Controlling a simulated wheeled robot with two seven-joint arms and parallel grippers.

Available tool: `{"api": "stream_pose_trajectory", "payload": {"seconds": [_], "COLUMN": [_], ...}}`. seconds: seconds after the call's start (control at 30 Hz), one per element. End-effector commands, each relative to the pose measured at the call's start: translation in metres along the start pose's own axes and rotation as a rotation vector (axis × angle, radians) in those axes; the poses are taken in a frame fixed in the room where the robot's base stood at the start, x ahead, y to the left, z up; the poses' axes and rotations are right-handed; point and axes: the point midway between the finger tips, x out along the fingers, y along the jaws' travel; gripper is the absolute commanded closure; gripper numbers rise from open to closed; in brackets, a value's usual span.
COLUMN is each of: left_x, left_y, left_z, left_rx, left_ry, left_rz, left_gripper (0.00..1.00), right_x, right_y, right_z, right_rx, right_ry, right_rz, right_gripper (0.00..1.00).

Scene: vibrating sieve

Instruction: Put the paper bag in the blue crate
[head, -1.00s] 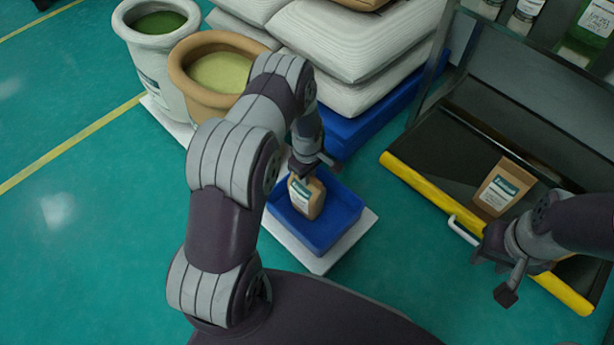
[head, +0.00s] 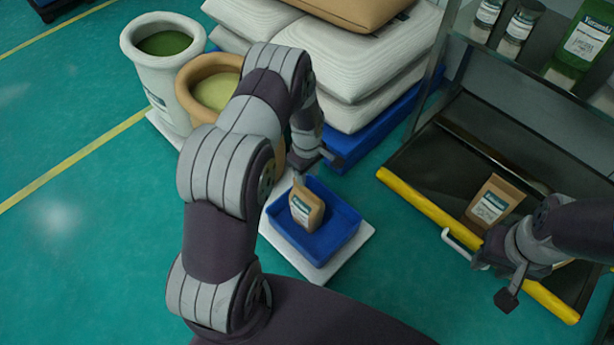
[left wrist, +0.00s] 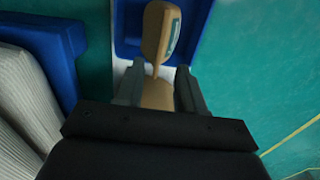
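The tan paper bag (head: 306,205), with a white and green label, stands slightly tilted inside the blue crate (head: 345,245). The crate rests on a white board on the floor. My right gripper (head: 498,278) is open and empty at the right.
Another paper bag (head: 493,203) lies in the dark tray behind a yellow bar (head: 430,212) with a pale handle. Stacked white sacks (head: 370,60) on a blue pallet and two pots (head: 160,75) stand behind the crate. Green floor is clear left.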

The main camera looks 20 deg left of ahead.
Motion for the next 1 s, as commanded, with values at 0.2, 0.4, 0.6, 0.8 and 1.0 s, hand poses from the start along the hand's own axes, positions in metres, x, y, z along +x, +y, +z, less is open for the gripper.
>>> {"api": "stream_pose_trajectory", "payload": {"seconds": [0.2,0.4,0.6,0.8,1.0], "left_x": [-0.052,-0.176,-0.219,-0.221,-0.221], "left_y": [0.0,-0.056,-0.125,-0.135,-0.135], "left_z": [0.009,0.067,0.109,0.113,0.113], "left_rx": [0.13,0.775,1.205,1.26,1.258], "left_ry": [0.009,0.059,0.1,0.102,0.101], "left_rz": [0.017,0.066,0.081,0.078,0.078], "left_gripper": [0.61,0.61,0.61,0.61,0.61], "right_x": [-0.01,-0.009,-0.008,-0.009,-0.009], "right_y": [0.0,0.0,0.0,0.0,0.0], "right_z": [-0.001,-0.001,-0.001,-0.001,-0.001], "right_rx": [0.0,0.0,0.0,0.0,0.0], "right_ry": [-0.001,-0.001,-0.001,-0.001,-0.001], "right_rz": [0.0,0.0,0.0,0.0,0.0], "right_gripper": [0.62,0.62,0.62,0.62,0.62]}}
